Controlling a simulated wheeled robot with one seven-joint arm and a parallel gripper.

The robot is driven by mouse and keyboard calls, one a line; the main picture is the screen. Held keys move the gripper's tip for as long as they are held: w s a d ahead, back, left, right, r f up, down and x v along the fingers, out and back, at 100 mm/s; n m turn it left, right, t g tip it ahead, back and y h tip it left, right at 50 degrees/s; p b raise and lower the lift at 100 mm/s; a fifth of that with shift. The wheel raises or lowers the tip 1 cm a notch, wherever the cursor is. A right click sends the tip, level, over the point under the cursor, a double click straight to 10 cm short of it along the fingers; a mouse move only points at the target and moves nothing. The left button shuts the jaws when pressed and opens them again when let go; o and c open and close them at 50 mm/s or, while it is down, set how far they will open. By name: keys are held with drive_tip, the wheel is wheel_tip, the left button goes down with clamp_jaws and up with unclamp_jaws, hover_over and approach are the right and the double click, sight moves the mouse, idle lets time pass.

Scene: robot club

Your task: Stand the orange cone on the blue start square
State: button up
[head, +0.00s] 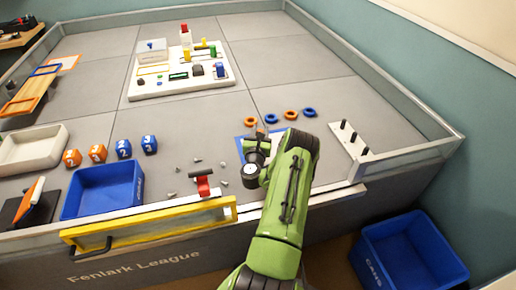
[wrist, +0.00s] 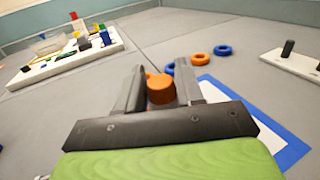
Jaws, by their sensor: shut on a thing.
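My gripper (wrist: 161,92) is shut on the orange cone (wrist: 161,89), which shows between the two dark fingers in the wrist view. Only a rounded orange part of the cone shows; its lower part is hidden. The blue start square (wrist: 296,154) is a blue border around a white area, partly hidden below my gripper in the wrist view. In the head view my gripper (head: 257,152) is over the square (head: 238,147), and my arm covers much of it. I cannot tell whether the cone touches the floor.
Orange and blue rings (head: 271,118) lie behind the square. A white peg board (head: 349,141) stands to the right. A red-handled thing (head: 203,183) and small grey bits lie to the left, near a blue bin (head: 103,191) and a yellow-framed gate (head: 150,225).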

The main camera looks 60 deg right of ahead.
wheel_tip(320, 180, down, 10)
drive_tip(key=b, duration=0.3)
drive_tip(key=shift+a+r+b, duration=0.1)
drive_tip(key=shift+r+b, duration=0.1)
drive_tip(key=shift+b, duration=0.1)
drive_tip(key=shift+r, duration=0.1)
drive_tip(key=o, duration=1.1)
